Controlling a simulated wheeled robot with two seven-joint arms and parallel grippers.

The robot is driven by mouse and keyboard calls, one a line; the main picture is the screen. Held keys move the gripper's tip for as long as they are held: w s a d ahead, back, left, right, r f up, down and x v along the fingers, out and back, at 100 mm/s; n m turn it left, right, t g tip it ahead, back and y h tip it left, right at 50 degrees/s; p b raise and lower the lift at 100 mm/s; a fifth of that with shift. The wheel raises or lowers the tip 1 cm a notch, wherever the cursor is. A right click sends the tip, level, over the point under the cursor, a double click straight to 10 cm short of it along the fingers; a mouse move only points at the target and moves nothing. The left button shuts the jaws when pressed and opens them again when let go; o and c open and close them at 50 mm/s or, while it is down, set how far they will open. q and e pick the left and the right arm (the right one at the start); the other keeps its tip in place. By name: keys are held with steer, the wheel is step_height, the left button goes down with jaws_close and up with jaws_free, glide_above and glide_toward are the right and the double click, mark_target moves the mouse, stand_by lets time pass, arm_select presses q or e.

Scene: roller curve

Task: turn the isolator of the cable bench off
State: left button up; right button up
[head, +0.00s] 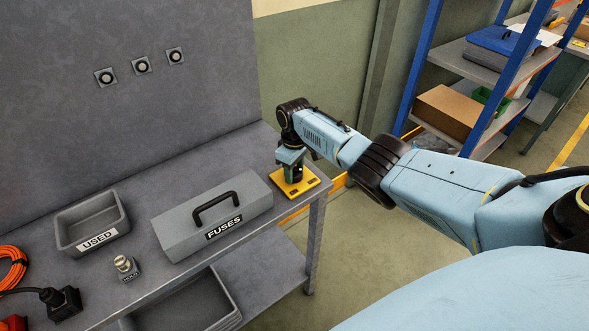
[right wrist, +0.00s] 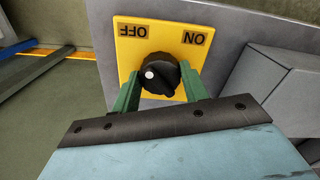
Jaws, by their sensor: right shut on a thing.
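The isolator is a yellow plate (head: 309,186) at the right end of the grey bench in the head view. In the right wrist view its plate (right wrist: 126,55) carries the words OFF and ON, both upside down, OFF on the left and ON on the right. A black round knob (right wrist: 158,64) with a white dot sits on it; the dot is at the knob's left side, on the OFF side. My right gripper (head: 292,172) points down over the plate. Its green fingers (right wrist: 161,86) stand on either side of the knob, shut on it. My left gripper is out of view.
On the bench (head: 262,139) stand a grey FUSES box (head: 175,234), a USED tray (head: 119,216), a small metal-topped block (head: 124,266), a black plug (head: 62,302) and an orange cable (head: 14,268). Blue-framed shelves (head: 421,60) stand behind my right arm.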

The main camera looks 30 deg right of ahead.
mark_target(294, 169)
stand_by(0.4)
steer(key=o, duration=1)
step_height(294, 169, up, 13)
steer(key=p, duration=0.1)
steer(key=shift+r+p, duration=0.2)
steer(key=shift+p, duration=0.1)
